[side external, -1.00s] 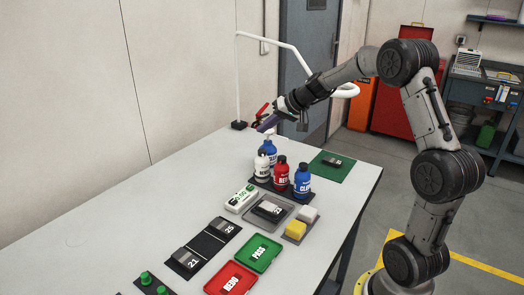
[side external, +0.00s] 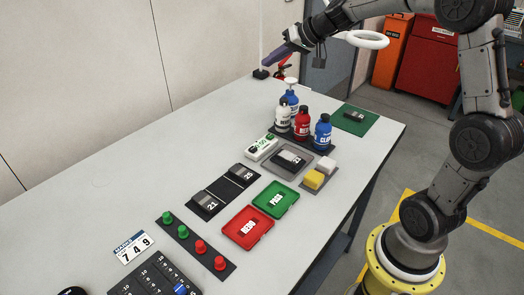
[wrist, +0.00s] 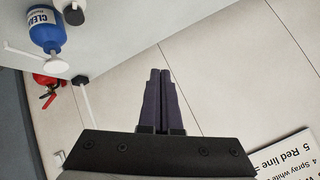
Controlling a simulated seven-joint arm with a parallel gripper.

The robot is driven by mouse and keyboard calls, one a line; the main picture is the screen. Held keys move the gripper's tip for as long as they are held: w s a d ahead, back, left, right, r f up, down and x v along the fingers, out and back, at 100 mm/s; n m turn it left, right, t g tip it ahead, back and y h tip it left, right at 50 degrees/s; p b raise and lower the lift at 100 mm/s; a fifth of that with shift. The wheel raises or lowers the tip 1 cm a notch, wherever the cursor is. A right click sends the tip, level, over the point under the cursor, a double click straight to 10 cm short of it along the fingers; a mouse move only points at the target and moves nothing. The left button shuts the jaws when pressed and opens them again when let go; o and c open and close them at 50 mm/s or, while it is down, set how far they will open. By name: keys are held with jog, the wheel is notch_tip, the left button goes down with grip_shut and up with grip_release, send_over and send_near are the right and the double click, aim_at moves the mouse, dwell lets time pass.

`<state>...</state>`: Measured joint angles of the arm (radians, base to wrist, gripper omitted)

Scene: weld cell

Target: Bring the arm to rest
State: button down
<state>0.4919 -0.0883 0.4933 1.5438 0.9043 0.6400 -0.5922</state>
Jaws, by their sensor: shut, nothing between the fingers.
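My gripper (side external: 270,59) is held up in the air above the far end of the table, over and behind the group of bottles. Its purple fingers point left and slightly down in the side external view. In the wrist view my gripper (wrist: 161,73) shows both fingers pressed together with nothing between them, in front of the pale wall panels. The nearest object is a blue bottle with a white top (side external: 290,97), also in the wrist view (wrist: 45,28); the fingers are clear of it.
The white table (side external: 110,190) carries a red tray (side external: 262,240), a green tray (side external: 290,203), a red bottle (side external: 302,121), a blue bottle (side external: 322,131) and a green mat (side external: 368,127). A white ring lamp (side external: 366,40) is close to my forearm.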

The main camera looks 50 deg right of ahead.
jog(key=s+a+r+n+g+y, duration=0.1)
jog(key=s+a+r+n, duration=0.2)
jog(key=s+a, duration=0.5)
jog(key=s+a+r+n, duration=0.2)
jog(key=s+a+n, duration=0.1)
jog(key=s+a, duration=0.55)
jog(key=s+d+f+g+h, duration=0.1)
jog(key=s+f, duration=0.4)
jog(key=s, duration=0.3)
jog(key=s+d+f+g+h, duration=0.1)
jog(key=s+f+g, duration=0.1)
jog(key=s+f, duration=0.3)
jog(key=s, duration=0.3)
jog(key=shift+h, duration=0.3)
